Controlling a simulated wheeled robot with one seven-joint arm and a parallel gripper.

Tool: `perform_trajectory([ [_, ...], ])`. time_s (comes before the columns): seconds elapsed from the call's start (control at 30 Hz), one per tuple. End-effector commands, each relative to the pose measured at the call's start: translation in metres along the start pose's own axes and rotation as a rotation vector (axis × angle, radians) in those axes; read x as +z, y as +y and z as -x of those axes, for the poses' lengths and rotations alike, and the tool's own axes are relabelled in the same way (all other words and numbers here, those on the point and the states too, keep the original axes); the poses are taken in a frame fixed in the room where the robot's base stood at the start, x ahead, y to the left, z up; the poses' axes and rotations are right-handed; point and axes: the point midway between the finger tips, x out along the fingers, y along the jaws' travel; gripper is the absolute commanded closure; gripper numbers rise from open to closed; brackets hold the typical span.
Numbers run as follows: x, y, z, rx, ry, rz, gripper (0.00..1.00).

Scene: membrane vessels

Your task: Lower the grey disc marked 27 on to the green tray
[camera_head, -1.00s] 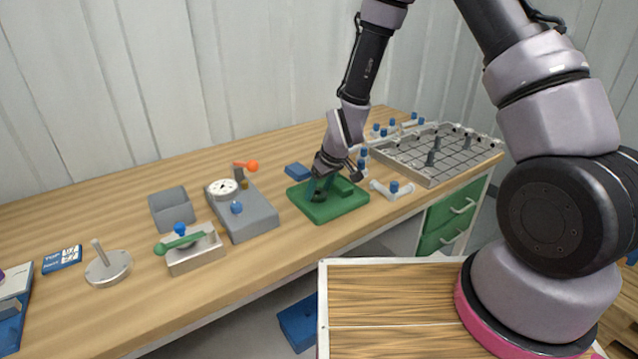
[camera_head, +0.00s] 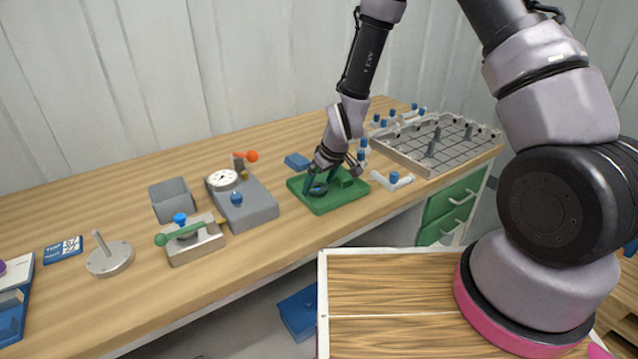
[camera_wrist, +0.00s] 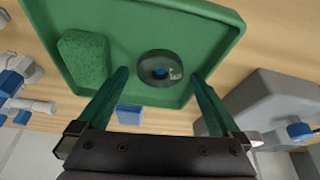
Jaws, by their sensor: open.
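The green tray (camera_head: 336,202) lies on the wooden bench, below my gripper. In the wrist view its rim (camera_wrist: 228,45) surrounds a round grey disc (camera_wrist: 160,68) with a blue centre and a small pale label too small to read. The disc lies on the tray floor. My gripper (camera_wrist: 160,85) is open, with its two green fingers on either side of the disc and apart from it. In the head view the gripper (camera_head: 318,190) is low over the tray and the disc is mostly hidden by the fingers.
A green block (camera_wrist: 84,60) sits in the tray beside the disc. A grey dial gauge stand (camera_head: 250,207) is to the left. A blue block (camera_head: 297,161) lies behind the tray. A white fitting with a blue knob (camera_head: 393,179) and a gridded metal tray (camera_head: 430,145) are to the right.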

Motion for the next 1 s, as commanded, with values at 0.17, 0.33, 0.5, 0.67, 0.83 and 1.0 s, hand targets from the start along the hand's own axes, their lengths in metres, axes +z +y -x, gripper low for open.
perform_trajectory([
  [0.17, -0.001, 0.000, 0.020, 0.001, 0.003, 0.001, 0.00],
  [0.33, -0.001, 0.001, 0.053, 0.002, 0.004, 0.002, 0.00],
  [0.5, -0.001, 0.000, 0.083, 0.002, 0.003, 0.000, 0.00],
  [0.67, -0.001, 0.000, 0.100, 0.001, 0.003, 0.001, 0.00],
  [0.83, 0.000, 0.000, 0.106, 0.000, 0.000, -0.001, 0.00],
  [1.0, 0.000, 0.000, 0.107, 0.000, 0.000, -0.001, 0.00],
])
